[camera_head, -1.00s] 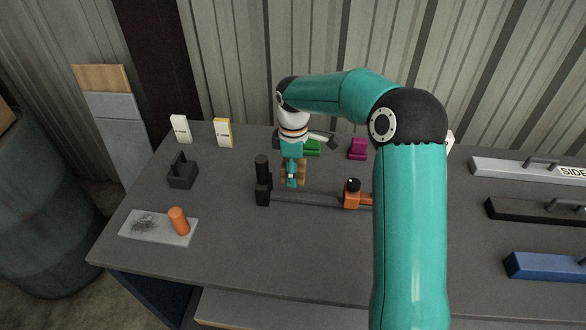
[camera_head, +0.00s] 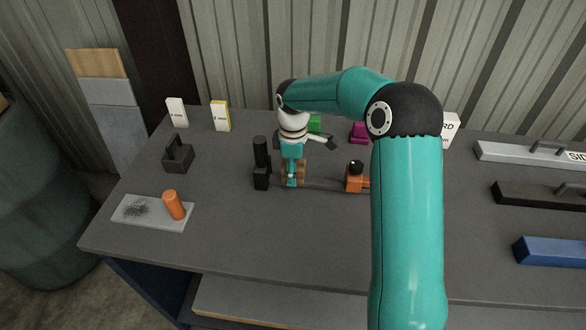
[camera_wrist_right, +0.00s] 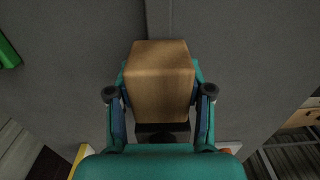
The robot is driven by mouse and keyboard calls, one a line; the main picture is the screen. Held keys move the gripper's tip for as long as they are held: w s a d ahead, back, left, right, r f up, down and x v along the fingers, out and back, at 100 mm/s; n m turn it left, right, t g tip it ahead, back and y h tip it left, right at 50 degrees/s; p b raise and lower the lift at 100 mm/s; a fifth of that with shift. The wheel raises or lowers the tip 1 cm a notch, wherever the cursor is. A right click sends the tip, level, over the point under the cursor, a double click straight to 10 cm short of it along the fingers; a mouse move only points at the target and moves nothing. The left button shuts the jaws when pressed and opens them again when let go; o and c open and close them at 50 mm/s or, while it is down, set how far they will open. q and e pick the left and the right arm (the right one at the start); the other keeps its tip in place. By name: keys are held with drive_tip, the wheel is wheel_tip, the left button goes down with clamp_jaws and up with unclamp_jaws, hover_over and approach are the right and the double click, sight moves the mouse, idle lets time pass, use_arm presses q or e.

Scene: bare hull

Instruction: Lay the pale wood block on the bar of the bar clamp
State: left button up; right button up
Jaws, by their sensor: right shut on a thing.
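The bar clamp lies across the middle of the bench, with a black upright jaw (camera_head: 261,165) at its left end and an orange jaw (camera_head: 356,181) at its right. Its dark bar (camera_head: 325,184) runs between them and also shows beyond the block in the right wrist view (camera_wrist_right: 159,18). My right gripper (camera_head: 292,182) is shut on the pale wood block (camera_head: 302,172), between the jaws and at the bar. In the right wrist view the block (camera_wrist_right: 158,85) sits between both fingers, over the bar's line. Whether it touches the bar is hidden. My left gripper is not in view.
A grey plate (camera_head: 140,209) with an orange cylinder (camera_head: 173,205) lies front left, a dark handled block (camera_head: 178,156) behind it. Green (camera_head: 315,123) and magenta (camera_head: 358,132) blocks stand behind the clamp. Handled bars, including a blue one (camera_head: 550,251), lie right. The front middle is clear.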

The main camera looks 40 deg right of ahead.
drive_tip(key=shift+f, duration=0.1)
drive_tip(key=o, duration=1.3)
wheel_tip(320, 180, up, 12)
drive_tip(key=shift+f, duration=0.1)
